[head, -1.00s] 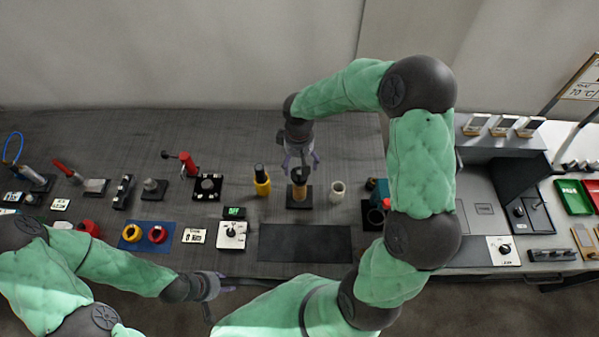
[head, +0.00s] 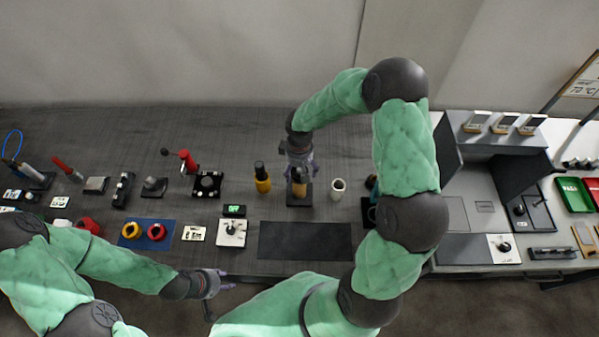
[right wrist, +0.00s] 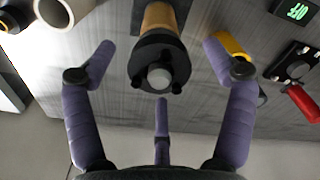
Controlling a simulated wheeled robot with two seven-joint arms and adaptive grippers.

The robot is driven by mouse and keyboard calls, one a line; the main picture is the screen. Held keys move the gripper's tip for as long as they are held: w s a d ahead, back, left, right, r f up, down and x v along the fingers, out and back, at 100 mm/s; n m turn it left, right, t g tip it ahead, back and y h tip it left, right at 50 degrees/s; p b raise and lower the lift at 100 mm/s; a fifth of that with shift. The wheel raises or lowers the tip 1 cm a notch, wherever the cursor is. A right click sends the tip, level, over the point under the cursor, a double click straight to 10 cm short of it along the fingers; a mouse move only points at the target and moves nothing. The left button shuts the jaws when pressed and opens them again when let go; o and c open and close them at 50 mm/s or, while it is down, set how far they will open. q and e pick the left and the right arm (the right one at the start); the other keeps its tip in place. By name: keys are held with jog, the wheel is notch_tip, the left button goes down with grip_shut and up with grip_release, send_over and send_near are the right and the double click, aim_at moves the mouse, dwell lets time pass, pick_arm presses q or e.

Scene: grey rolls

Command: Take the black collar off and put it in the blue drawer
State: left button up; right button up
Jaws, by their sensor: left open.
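The black collar (right wrist: 146,52) sits around the end of a tan roll (right wrist: 160,18) that stands on a dark base. A grey pin shows at its centre. My right gripper (right wrist: 159,72) is open, its purple fingers spread on either side of the collar with visible gaps. In the head view my right gripper (head: 300,162) is over the roll (head: 299,188) and partly hides the collar. My left gripper (head: 221,284) is open and empty at the table's front edge. I cannot make out a blue drawer.
A yellow-and-black tool (head: 262,178) stands left of the roll and a white cup (head: 338,189) right of it. A dark mat (head: 305,241) lies bare in front. A blue mat (head: 146,235) holds yellow and red rings.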

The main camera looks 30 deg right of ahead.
jog(key=c, duration=1.3)
jog(key=shift+r, duration=0.15)
jog(key=shift+r, duration=0.25)
jog(key=r, duration=0.3)
jog(key=shift+a, duration=0.2)
jog(key=s+a+r, duration=0.3)
jog(key=a+r, duration=0.6)
jog(key=a, duration=0.4)
jog(key=shift+s+r, duration=0.15)
jog(key=shift+s, duration=0.15)
jog(key=shift+f, duration=0.2)
